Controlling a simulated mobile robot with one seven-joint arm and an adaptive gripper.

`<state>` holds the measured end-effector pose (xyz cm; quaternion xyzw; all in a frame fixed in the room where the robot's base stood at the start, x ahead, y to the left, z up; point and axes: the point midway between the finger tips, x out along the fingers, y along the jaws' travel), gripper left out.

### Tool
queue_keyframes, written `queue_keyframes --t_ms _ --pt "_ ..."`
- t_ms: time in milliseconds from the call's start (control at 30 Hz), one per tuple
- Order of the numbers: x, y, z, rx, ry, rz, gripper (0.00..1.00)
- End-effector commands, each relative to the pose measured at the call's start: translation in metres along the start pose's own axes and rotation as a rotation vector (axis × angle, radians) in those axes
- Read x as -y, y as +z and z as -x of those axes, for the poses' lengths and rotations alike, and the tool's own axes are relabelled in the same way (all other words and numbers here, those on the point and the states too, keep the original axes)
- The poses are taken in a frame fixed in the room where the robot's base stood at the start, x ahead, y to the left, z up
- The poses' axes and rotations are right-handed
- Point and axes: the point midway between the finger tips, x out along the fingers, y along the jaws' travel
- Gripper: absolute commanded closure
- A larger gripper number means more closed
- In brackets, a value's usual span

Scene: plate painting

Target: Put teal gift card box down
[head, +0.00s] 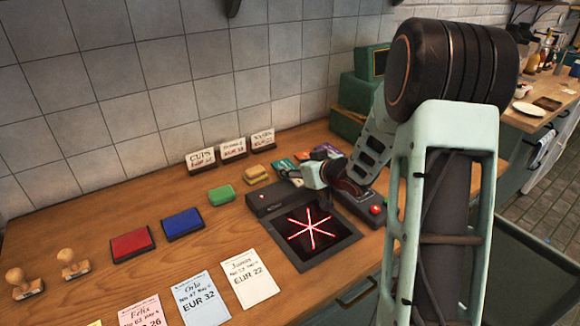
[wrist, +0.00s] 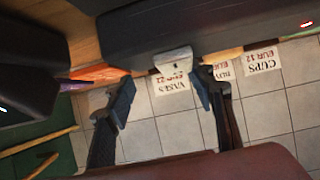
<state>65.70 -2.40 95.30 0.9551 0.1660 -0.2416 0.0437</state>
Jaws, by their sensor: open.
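A small flat teal box (head: 285,167), most likely the gift card box, lies on the wooden counter behind the black scanner unit in the head view. My arm's wrist comes down just right of it, and my fingertips cannot be made out there. In the wrist view my gripper (wrist: 165,100) is open, its two dark fingers spread apart. A small pale block (wrist: 174,60) shows between the fingers, against a dark unit; I cannot tell whether they touch. I see no teal box held in the jaws.
The black scanner (head: 311,240) with red lines lies in front of the wrist. A red-buttoned device (head: 365,203) is to its right. Large green boxes (head: 350,94) are stacked behind. Price signs (head: 233,148), ink pads (head: 131,244) and price cards (head: 249,278) occupy the left side.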

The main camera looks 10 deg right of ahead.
Motion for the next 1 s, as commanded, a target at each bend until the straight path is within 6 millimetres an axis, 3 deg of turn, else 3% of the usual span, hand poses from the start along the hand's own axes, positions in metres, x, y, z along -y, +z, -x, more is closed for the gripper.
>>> queue_keyframes --t_ms 33,100,333,833,933,1000 --pt "-0.006 0.009 0.016 0.020 0.013 -0.004 0.48" --pt "-0.007 0.008 0.032 0.019 0.016 -0.006 0.48" --pt "-0.006 0.007 0.065 0.016 0.014 -0.007 0.48" --pt "-0.003 0.002 0.073 0.007 0.009 -0.004 0.48" --pt "-0.006 -0.012 0.072 -0.005 0.027 0.014 0.48" --pt "-0.010 -0.034 0.072 -0.025 0.055 0.040 0.48"
